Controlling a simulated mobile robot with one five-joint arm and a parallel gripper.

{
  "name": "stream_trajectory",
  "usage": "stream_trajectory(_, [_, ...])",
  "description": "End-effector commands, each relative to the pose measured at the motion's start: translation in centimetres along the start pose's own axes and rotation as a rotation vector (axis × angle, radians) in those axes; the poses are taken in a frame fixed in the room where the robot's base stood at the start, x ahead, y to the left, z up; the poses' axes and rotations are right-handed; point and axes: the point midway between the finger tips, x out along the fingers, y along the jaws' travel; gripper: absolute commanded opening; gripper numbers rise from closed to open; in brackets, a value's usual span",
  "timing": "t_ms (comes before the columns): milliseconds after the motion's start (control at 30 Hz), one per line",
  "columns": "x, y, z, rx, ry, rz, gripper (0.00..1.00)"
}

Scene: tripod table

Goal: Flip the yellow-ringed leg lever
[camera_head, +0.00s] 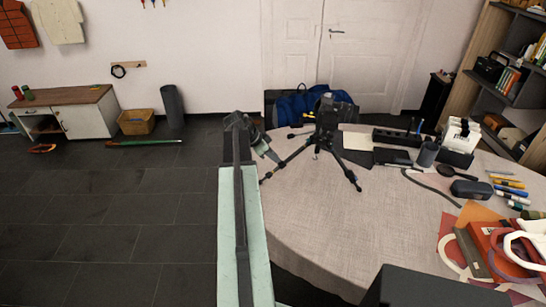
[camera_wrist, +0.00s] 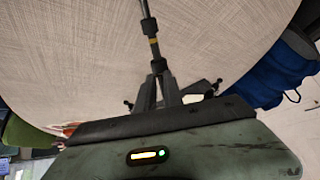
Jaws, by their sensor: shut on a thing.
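The black tripod (camera_head: 325,125) stands on the round table with its legs spread. Its left leg (camera_head: 290,160) runs down toward the table's left edge. In the wrist view a dark leg (camera_wrist: 148,22) comes down from the top, with a yellow ring (camera_wrist: 153,42) around it. My gripper (camera_head: 277,158) is at the left leg, reaching in from the left. In the wrist view its dark fingers (camera_wrist: 158,68) close together just below the yellow ring, at the leg's lever. The lever itself is mostly hidden between the fingers, and its angle cannot be told.
The cloth-covered table (camera_head: 340,220) is bare in front of the tripod. A blue backpack (camera_head: 297,105) stands behind it. Black boxes (camera_head: 393,156), a glasses case (camera_head: 471,189), pens and papers lie to the right. Open floor (camera_head: 130,220) is on the left.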

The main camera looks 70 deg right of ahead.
Motion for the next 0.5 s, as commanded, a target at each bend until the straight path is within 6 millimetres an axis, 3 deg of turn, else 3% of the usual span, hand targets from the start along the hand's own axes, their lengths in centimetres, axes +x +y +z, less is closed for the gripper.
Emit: stream_trajectory(500, [0.01,0.02,-0.45,0.0,0.002,0.001,0.0])
